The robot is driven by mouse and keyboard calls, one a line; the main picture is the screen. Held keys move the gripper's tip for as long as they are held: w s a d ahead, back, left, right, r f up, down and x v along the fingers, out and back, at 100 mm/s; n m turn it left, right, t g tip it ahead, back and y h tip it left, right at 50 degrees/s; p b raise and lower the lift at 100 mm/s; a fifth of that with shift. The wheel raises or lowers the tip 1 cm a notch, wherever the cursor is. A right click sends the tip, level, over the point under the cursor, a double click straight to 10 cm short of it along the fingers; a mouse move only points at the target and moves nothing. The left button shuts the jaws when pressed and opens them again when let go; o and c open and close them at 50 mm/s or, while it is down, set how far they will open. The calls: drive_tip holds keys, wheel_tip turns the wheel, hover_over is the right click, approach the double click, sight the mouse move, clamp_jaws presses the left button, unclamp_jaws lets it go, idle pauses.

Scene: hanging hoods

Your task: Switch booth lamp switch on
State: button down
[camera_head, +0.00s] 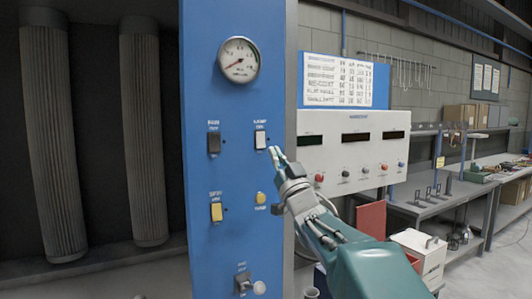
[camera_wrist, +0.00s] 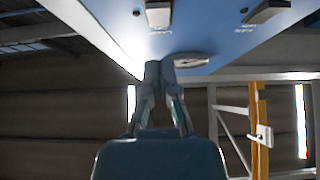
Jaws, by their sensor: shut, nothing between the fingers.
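The blue panel (camera_head: 235,100) carries several labelled switches; the labels are too blurred to read, so I cannot tell for sure which is the booth lamp switch. A white rocker switch (camera_head: 261,139) is at the upper right and a dark rocker switch (camera_head: 214,142) at the upper left. A yellow switch (camera_head: 216,212) is at the lower left. My gripper (camera_head: 275,153) is shut and empty, its tips just right of and slightly below the white switch. In the wrist view its fingertips (camera_wrist: 161,66) are close to the panel; contact cannot be told.
A round gauge (camera_head: 239,59) tops the panel. A yellow button (camera_head: 261,197) and a grey knob (camera_head: 244,283) are lower down. Right of the panel is a white control box (camera_head: 350,140) with displays and knobs. Ribbed columns (camera_head: 52,140) stand at left.

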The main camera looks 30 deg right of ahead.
sight(261, 147)
drive_tip(key=w, duration=0.3)
drive_tip(key=shift+w+a, duration=0.15)
drive_tip(key=shift+w, duration=0.7)
drive_tip(key=shift+w+f, duration=0.1)
drive_tip(key=shift+w, duration=0.3)
